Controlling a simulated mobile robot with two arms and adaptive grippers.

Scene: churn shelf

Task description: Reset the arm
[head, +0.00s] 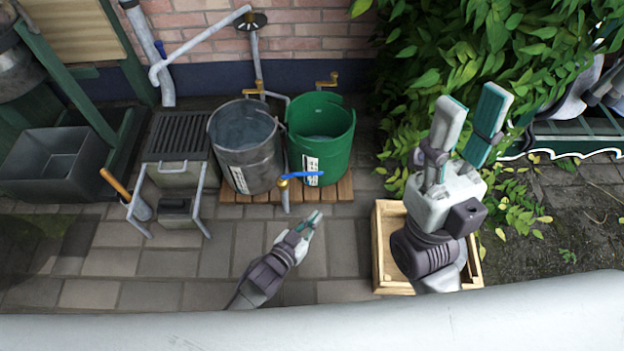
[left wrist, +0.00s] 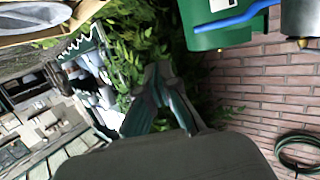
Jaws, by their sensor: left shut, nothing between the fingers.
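My left gripper (head: 314,217) is in the lower middle of the head view, above the paving. Its fingers are together and empty, pointing up and right, in front of the green bucket. The fingers also show at the centre of the left wrist view (left wrist: 158,92). My right gripper (head: 470,102) is at the right of the head view, raised in front of the leafy plant. Its two teal-padded fingers are spread apart with nothing between them.
A grey metal bucket (head: 245,145) and a green bucket (head: 320,130) stand on a wooden pallet (head: 345,187) by the brick wall. A wooden crate (head: 380,245) sits partly behind my right arm. A leafy plant (head: 440,50) fills the back right.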

